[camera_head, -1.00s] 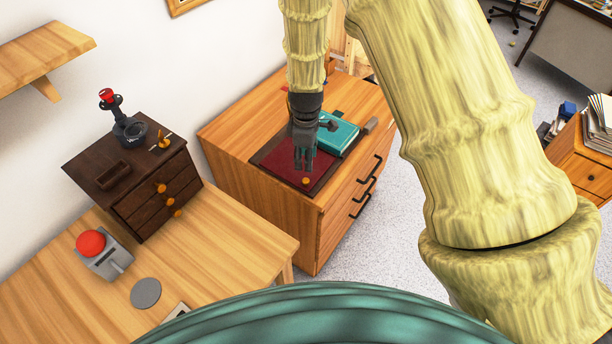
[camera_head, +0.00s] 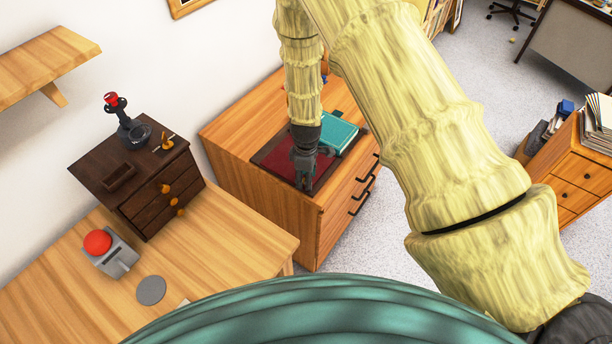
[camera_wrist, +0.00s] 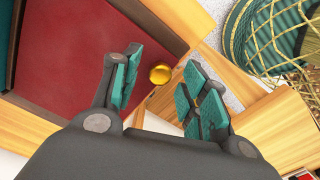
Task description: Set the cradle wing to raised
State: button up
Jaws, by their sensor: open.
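The cradle wing appears to be the dark red panel (camera_head: 279,160), lying flat in a dark frame on the wooden cabinet (camera_head: 235,125). In the wrist view the red panel (camera_wrist: 90,60) fills the left side. A round golden knob (camera_wrist: 160,74) sits near the panel's corner, between my fingertips in that view. In the head view my gripper hides the knob. My gripper (camera_head: 304,187) points down over the panel's near end, open, with nothing visibly held. I cannot tell whether its fingers are level with the knob. A teal book (camera_head: 337,134) lies beside the panel.
The cabinet's front has black handles (camera_head: 363,190). To the left, a desk (camera_head: 215,235) bears a small dark drawer chest (camera_head: 105,160) and a red button box (camera_head: 98,242). A wall shelf (camera_head: 45,55) hangs at upper left.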

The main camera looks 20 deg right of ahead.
jog(key=shift+f, duration=0.2)
jog(key=shift+c, duration=0.2)
grip_shut()
